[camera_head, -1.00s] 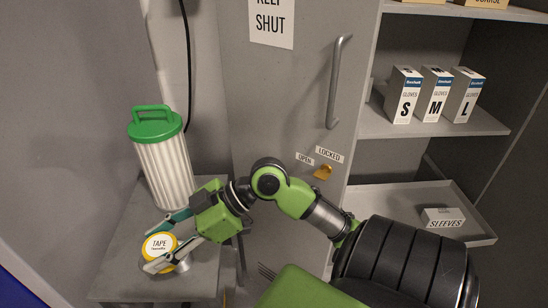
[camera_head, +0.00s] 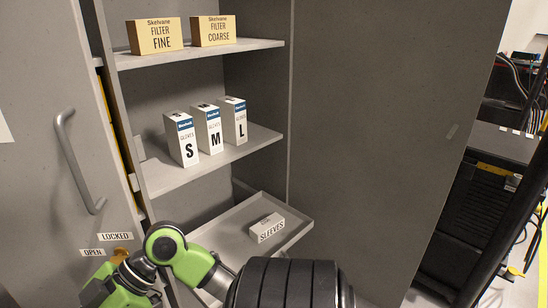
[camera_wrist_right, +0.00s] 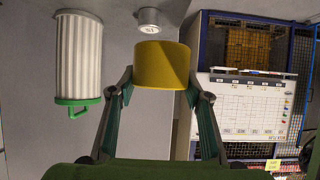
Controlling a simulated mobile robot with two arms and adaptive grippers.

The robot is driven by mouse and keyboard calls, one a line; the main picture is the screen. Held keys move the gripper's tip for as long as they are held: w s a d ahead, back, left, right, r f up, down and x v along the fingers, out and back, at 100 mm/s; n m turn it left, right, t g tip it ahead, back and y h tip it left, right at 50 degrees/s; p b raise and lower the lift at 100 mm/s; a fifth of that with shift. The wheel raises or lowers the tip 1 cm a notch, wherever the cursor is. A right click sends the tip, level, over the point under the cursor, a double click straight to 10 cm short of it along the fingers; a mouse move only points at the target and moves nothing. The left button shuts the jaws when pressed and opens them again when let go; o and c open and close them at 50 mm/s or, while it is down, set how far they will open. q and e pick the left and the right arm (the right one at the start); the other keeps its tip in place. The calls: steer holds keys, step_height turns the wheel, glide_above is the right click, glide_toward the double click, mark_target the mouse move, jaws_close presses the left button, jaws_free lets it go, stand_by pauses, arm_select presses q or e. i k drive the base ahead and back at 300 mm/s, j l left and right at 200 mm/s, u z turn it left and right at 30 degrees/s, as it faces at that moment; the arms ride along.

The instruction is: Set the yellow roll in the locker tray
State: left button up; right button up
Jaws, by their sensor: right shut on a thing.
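The yellow roll (camera_wrist_right: 162,66) is between the fingers of my right gripper (camera_wrist_right: 160,84) in the right wrist view, with both fingertips against its sides. The locker tray (camera_head: 228,236) is the lowest level of the locker, right of the wrist. It is grey with a low rim and holds a white SLEEVES box (camera_head: 267,228) on its right part. The tray's near left part is partly hidden by my arm. My left gripper is not in view.
Above the tray, a shelf (camera_head: 165,182) holds glove boxes (camera_head: 208,130) and a higher shelf holds filter boxes (camera_head: 155,37). The handled door (camera_head: 75,165) stands at left. The tray floor left of the SLEEVES box is free. The wrist view shows a white-ribbed, green-capped filter (camera_wrist_right: 79,60) and small grey cylinder (camera_wrist_right: 147,20).

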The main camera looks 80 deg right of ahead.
mark_target(227, 261)
steer(key=k+l+z, duration=0.1)
steer(key=l+z, duration=0.2)
steer(key=l, duration=0.95)
steer(key=l+z, duration=0.3)
steer(key=l, duration=0.9)
